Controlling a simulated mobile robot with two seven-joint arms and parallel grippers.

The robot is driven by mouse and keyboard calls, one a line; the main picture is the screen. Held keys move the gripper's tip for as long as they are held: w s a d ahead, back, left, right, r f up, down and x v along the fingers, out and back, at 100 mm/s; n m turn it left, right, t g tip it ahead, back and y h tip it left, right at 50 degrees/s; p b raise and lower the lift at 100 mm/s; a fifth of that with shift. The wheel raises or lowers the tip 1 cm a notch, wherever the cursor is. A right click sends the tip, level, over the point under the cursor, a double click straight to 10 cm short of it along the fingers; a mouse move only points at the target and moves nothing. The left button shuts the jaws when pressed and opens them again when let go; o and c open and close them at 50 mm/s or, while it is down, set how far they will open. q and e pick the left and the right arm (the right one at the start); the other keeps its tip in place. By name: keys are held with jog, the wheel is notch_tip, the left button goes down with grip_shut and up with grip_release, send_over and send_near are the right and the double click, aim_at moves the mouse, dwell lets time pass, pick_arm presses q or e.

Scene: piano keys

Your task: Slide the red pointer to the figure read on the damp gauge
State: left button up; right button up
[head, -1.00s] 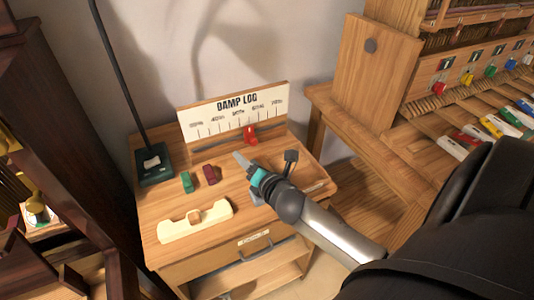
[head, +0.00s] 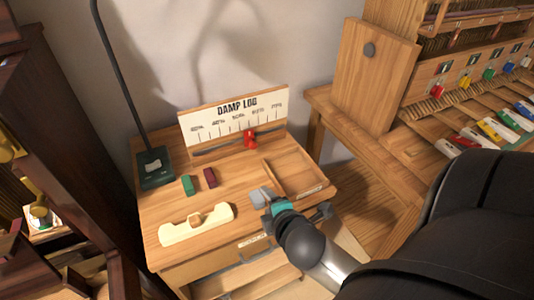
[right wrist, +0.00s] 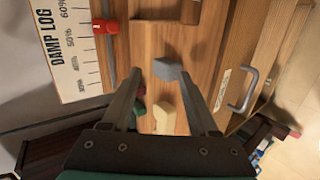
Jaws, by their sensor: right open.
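The red pointer (head: 250,139) stands in the dark slot below the DAMP LOG scale (head: 235,114), between the 50% and 60% marks. It also shows at the upper left of the right wrist view (right wrist: 106,27). My right gripper (head: 268,197) is over the front part of the desk, apart from the pointer and nearer the drawer. Its fingers are apart in the right wrist view (right wrist: 160,73), with a small grey block (right wrist: 169,70) beyond the tips; I see no grip on it. I cannot make out the damp gauge. My left gripper is out of view.
Green (head: 188,185) and dark red (head: 210,177) blocks lie left of the gripper, with a cream holder (head: 197,223) in front. A lamp base (head: 156,168) stands at the desk's left. A shallow tray (head: 296,172) is at right. A keyboard instrument (head: 470,120) stands beyond.

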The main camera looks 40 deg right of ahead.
jog(key=s+a+f+m+g+y, duration=0.1)
jog(key=s+a+f+m+g, duration=0.2)
jog(key=s+a+m, duration=0.3)
jog(key=shift+s+f+m+g+y, duration=0.35)
jog(key=shift+m+g, duration=0.35)
jog(key=shift+m, duration=0.4)
